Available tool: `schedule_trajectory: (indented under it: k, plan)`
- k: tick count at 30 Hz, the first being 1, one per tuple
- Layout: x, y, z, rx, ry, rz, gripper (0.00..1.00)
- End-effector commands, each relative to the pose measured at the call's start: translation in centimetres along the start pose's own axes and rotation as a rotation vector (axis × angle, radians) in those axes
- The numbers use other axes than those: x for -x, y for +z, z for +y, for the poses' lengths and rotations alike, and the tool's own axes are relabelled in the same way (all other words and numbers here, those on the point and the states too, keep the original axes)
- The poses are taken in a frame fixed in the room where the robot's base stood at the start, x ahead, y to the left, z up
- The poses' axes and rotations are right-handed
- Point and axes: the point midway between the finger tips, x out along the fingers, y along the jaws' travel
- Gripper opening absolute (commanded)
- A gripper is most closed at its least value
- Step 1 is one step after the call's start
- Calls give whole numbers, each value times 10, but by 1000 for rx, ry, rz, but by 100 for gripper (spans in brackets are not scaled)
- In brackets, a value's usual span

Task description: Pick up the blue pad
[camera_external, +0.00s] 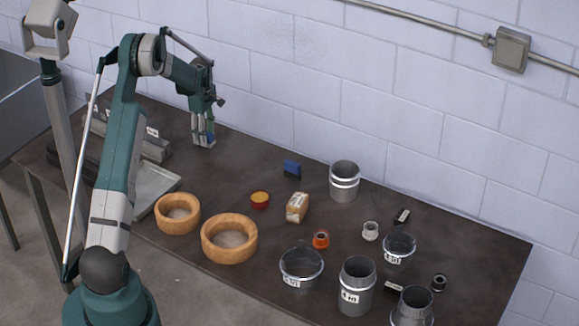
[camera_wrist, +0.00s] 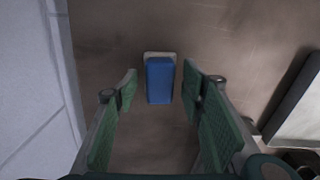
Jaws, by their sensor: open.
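A blue pad (camera_wrist: 160,80) with a pale edge at its far end shows in the wrist view, over the dark table. It lies between the lines of my two green fingers, with gaps on both sides. My gripper (camera_wrist: 158,88) is open and points down at it, not closed on anything. In the external view my gripper (camera_external: 203,137) is low over the back left of the table, near the wall; the pad there is mostly hidden by the fingers. Another small blue and dark block (camera_external: 292,168) stands farther right on the table.
A wooden block (camera_external: 297,206) and several metal duct pieces (camera_external: 344,180) stand to the right. A pale tray (camera_wrist: 305,105) lies right of my fingers; the wall (camera_wrist: 35,90) is close on the left.

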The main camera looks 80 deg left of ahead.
Motion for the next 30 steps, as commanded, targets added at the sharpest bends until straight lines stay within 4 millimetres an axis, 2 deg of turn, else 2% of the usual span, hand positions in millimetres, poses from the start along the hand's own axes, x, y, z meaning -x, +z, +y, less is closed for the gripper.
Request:
schedule_trajectory:
  k: [17, 18, 24, 30]
  plan:
    - [-3, 0, 0, 0, 0, 0, 40]
    - [-3, 0, 0, 0, 0, 0, 39]
    - [-3, 0, 0, 0, 0, 0, 13]
    - [-3, 0, 0, 0, 0, 0, 10]
